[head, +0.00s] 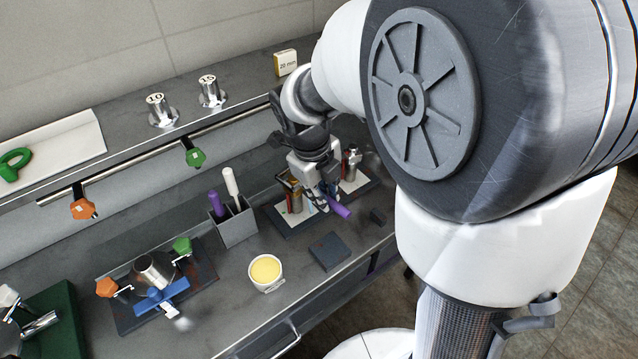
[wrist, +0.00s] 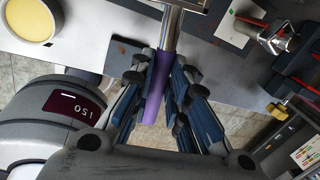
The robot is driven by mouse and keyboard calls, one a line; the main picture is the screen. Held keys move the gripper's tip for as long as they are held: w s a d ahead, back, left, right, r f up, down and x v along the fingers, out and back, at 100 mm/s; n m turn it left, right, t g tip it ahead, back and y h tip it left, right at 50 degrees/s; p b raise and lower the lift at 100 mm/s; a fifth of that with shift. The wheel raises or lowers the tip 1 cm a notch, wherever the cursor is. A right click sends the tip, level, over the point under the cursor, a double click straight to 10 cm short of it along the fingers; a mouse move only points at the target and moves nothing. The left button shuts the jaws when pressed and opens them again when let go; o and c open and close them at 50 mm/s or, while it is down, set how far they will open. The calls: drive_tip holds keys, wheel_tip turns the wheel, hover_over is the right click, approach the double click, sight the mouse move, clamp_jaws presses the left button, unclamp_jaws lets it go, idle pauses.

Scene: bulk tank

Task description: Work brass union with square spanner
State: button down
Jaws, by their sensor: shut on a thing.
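My gripper (head: 318,203) is shut on the purple handle (head: 340,209) of a tool, over the dark base plate (head: 282,223) on the bench. In the wrist view my gripper (wrist: 165,75) has its fingers on both sides of this purple handle (wrist: 155,100). The tool's bright metal shank (wrist: 171,28) runs up toward the top edge, where its far end is cut off. A brass-coloured fitting (head: 291,187), which looks like the union, stands on the plate just left of my gripper. My gripper partly covers it, and I cannot tell whether the tool touches it.
A silver fitting (head: 351,164) stands behind, right of my gripper. A grey caddy (head: 236,230) holds a purple-handled and a white-handled tool. A yellow-filled pot (head: 265,272) and dark block (head: 330,251) stand in front. A rail (head: 230,121) runs behind; a valve assembly (head: 158,275) stands left.

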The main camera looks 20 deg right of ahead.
drive_tip(key=shift+r+p, duration=1.1)
drive_tip(key=shift+r, duration=0.85)
